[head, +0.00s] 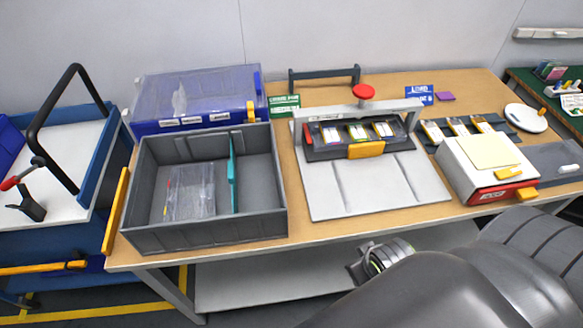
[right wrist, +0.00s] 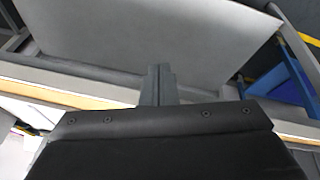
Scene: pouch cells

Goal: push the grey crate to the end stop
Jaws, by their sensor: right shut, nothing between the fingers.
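The grey crate (head: 207,232) stands upright at the left of the workbench. It holds a teal divider (head: 233,175) and a clear bag (head: 190,192). A yellow bar (head: 115,213), which looks like the end stop, runs along the bench's left edge. It is just left of the crate, with a narrow gap showing near the front corner. My right arm comes in from the lower right, in front of the bench and well right of the crate. My right gripper (right wrist: 157,80) is shut and empty in the right wrist view; its fingertips are not clear in the head view. My left gripper is out of view.
A blue bin (head: 200,97) with a clear lid stands behind the crate. A press fixture (head: 375,188) with a red knob is right of it. A white box (head: 480,165) stands further right. A blue cart (head: 60,235) stands left of the bench. A shelf (head: 260,285) lies below.

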